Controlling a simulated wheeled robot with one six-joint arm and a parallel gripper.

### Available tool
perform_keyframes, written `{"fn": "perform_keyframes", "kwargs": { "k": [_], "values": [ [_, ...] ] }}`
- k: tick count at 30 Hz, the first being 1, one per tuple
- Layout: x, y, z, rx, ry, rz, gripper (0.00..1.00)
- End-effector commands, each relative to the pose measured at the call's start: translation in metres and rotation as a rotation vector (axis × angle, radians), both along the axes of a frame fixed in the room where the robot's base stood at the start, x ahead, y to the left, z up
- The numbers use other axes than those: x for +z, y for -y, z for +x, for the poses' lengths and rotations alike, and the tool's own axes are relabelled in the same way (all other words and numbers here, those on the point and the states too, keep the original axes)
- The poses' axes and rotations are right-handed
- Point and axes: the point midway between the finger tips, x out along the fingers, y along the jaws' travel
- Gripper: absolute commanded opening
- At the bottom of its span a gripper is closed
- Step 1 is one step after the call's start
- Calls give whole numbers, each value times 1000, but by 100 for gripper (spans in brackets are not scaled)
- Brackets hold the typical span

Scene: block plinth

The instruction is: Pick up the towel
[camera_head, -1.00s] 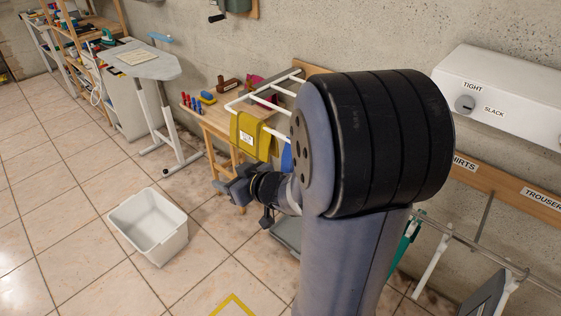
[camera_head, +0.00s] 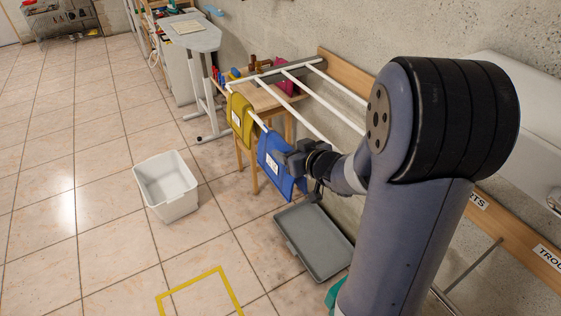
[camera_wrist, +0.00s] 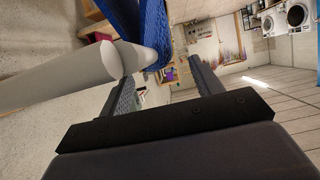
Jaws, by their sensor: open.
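Two cloths hang over the front bar of a white wall rack: a mustard-yellow one (camera_head: 240,118) and a blue one (camera_head: 270,160). Each has a white label that I cannot read for certain; I cannot tell which one the task calls the towel. My gripper (camera_head: 285,157) is at the blue cloth, partly in front of it. In the wrist view the jaws (camera_wrist: 160,72) are apart, with nothing clearly between them. The blue cloth (camera_wrist: 150,25) shows there at the top, beyond the left finger. Contact with it cannot be told.
The white rack (camera_head: 318,95) sticks out from the wall; its bar (camera_wrist: 60,78) runs close beside my left finger in the wrist view. A wooden table (camera_head: 262,97) stands behind the cloths. A grey tray (camera_head: 312,240) and white bin (camera_head: 168,185) are on the floor.

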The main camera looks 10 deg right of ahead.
Motion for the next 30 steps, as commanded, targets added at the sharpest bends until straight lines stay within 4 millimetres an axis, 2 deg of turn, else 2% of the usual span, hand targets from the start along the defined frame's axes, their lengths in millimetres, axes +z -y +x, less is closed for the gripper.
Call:
{"fn": "perform_keyframes", "kwargs": {
  "k": [10, 20, 30],
  "values": [
    [-14, -13, 39, 1, -1, -1, 62],
    [-16, -15, 45, -1, 0, 0, 62],
    [-16, -15, 44, -1, 0, 0, 35]
  ]
}}
